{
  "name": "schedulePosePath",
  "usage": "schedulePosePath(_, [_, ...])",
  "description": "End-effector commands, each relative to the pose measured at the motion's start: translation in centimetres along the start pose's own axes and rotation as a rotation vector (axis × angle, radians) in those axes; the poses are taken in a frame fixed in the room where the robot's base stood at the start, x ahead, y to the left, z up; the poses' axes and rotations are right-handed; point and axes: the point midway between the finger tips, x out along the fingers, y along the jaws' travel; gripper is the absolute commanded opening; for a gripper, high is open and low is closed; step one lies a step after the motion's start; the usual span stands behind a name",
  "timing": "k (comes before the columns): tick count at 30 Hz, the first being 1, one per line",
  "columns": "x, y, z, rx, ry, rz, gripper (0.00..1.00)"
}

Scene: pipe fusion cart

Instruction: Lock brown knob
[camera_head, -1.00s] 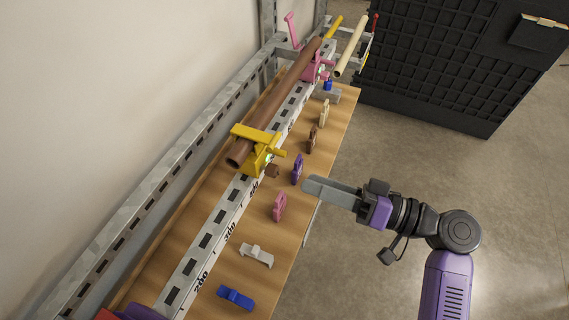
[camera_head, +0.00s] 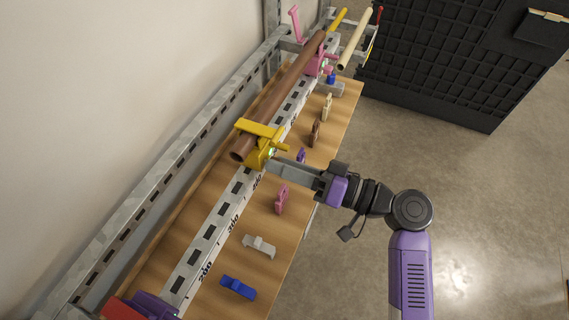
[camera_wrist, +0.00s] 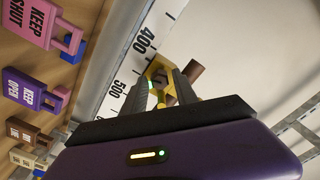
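The brown knob is hidden in both current views, behind my gripper (camera_head: 276,162) at the yellow clamp (camera_head: 254,133). The clamp holds the near part of a long brown pipe (camera_head: 285,90) above the slotted white beam. My gripper reaches in from the right, with its fingertips at the clamp's right side. In the wrist view, its two grey fingers (camera_wrist: 162,88) stand apart, with yellow clamp parts (camera_wrist: 158,66) between and beyond them. A brown end (camera_wrist: 194,71), apparently the pipe's, shows past the clamp. I cannot tell whether the fingers touch the knob.
Tags stand along the wooden board (camera_head: 232,258): blue (camera_head: 237,288), grey (camera_head: 259,245), pink (camera_head: 281,199), purple (camera_head: 301,156), brown (camera_head: 315,133) and cream (camera_head: 327,107). A pink clamp (camera_head: 318,62) holds the pipe's far part. Open floor lies to the right.

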Motion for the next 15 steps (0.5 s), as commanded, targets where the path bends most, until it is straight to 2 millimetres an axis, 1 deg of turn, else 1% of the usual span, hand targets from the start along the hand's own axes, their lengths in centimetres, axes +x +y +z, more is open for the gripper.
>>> schedulePosePath(1, [-0.02,0.00,-0.01,0.000,0.000,0.000,0.22])
schedulePosePath(4, [-0.02,0.01,0.00,0.000,0.000,0.000,0.03])
schedulePosePath(5, [-0.03,0.01,-0.01,0.000,0.000,0.000,0.00])
schedulePosePath(11, [-0.05,0.05,0.01,0.021,0.000,0.001,0.00])
schedulePosePath(15, [-0.06,0.07,-0.01,0.101,0.001,0.001,0.00])
